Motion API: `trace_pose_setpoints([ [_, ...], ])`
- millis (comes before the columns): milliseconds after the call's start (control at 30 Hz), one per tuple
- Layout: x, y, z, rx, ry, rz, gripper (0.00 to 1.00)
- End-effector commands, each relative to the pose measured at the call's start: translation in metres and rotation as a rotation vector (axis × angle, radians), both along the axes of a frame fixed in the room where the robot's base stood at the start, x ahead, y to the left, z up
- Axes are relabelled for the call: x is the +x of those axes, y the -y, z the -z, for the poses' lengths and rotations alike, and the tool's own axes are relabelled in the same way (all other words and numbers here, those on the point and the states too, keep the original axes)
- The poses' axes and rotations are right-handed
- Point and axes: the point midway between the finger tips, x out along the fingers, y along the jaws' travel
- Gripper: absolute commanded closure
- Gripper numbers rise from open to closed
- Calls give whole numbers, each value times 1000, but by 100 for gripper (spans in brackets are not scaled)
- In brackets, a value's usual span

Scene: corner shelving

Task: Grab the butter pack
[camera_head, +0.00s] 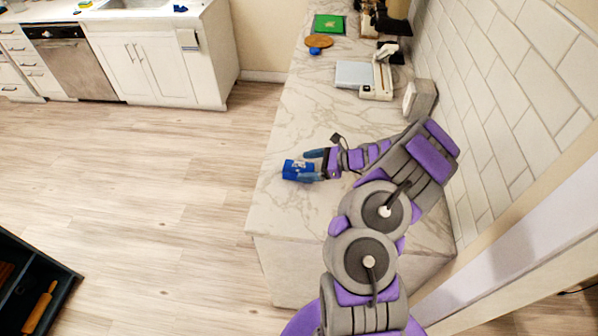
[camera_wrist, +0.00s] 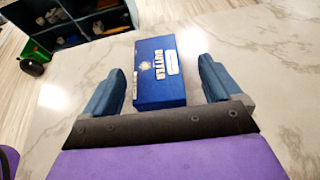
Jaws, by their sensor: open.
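The butter pack (camera_wrist: 160,75) is a blue box with white "BUTTER" lettering. It lies on the marble counter near its left edge, and it also shows in the head view (camera_head: 296,170). My gripper (camera_wrist: 154,88) is open, with one blue finger on each side of the pack. A gap shows between each finger and the pack in the wrist view. In the head view my gripper (camera_head: 309,166) reaches the pack from the right. The pack's near end is close to the gripper's palm; whether they touch I cannot tell.
The marble counter (camera_head: 285,120) is clear around the pack. Farther back are a grey-white appliance (camera_head: 378,78), a round wooden board (camera_head: 319,41) and a green board (camera_head: 329,24). A tiled wall (camera_head: 500,100) borders the right. A dark shelf (camera_head: 55,275) stands at lower left.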

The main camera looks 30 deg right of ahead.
Motion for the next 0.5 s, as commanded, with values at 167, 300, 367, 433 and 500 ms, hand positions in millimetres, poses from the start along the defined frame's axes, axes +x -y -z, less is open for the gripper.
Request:
trace_pose_setpoints([
  [167, 13, -24, 11, 2, -1, -5, 8],
  [300, 18, -29, 13, 3, 0, -1, 8],
  [367, 18, -28, 13, 3, 2, -1, 8],
  [433, 18, -28, 13, 3, 1, -1, 8],
  [500, 18, -27, 13, 3, 1, -1, 12],
])
